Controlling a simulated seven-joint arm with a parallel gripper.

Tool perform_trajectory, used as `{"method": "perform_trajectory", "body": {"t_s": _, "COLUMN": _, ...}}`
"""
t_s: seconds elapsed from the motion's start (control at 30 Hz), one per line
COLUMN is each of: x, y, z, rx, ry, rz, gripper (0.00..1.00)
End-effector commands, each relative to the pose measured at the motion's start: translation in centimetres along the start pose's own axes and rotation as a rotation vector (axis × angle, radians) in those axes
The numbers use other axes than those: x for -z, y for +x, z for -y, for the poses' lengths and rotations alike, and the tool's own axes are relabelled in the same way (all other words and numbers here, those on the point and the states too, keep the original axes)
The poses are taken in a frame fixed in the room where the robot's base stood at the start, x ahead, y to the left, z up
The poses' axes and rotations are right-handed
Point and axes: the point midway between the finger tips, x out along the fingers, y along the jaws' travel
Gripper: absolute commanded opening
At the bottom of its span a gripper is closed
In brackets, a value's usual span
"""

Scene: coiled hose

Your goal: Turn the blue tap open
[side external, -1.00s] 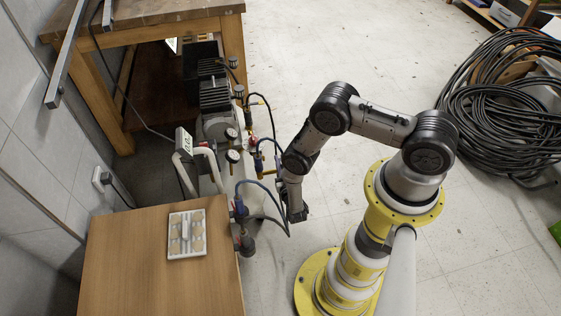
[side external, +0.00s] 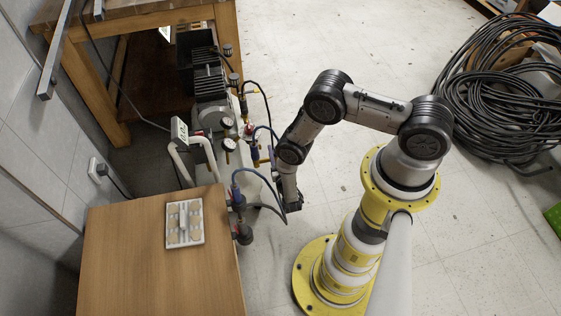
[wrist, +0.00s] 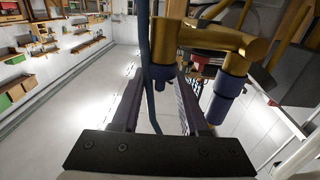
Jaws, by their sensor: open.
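In the side external view, my gripper (side external: 291,203) hangs just right of the pump's pipework. In the wrist view, my gripper (wrist: 162,80) is open, its two fingers pointing away from the camera. A brass pipe fitting (wrist: 215,38) crosses above and right of the fingers. A thick blue part (wrist: 227,95) hangs from it, right of the right finger. A smaller blue piece (wrist: 159,82) and a dark blue hose (wrist: 145,45) show between the fingers. I cannot tell which blue part is the tap, or whether the fingers touch anything.
The pump (side external: 208,85) with gauges (side external: 229,144) stands under a wooden bench. A blue hose (side external: 262,176) loops close to my gripper. A wooden table (side external: 150,265) carries a white tray (side external: 172,239). A coiled black hose (side external: 490,110) lies right. The floor between is largely clear.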

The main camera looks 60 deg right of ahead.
Motion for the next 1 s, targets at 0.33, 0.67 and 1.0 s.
{"method": "perform_trajectory", "body": {"t_s": 0.33, "x": 0.0, "y": -5.5, "z": 0.2, "rx": 0.008, "ry": -0.002, "rz": 0.0, "gripper": 0.44}}
{"method": "perform_trajectory", "body": {"t_s": 0.67, "x": 0.0, "y": -10.3, "z": 0.1, "rx": 0.007, "ry": -0.002, "rz": 0.001, "gripper": 0.44}}
{"method": "perform_trajectory", "body": {"t_s": 1.0, "x": 0.0, "y": -13.0, "z": 0.0, "rx": 0.001, "ry": -0.001, "rz": 0.0, "gripper": 0.44}}
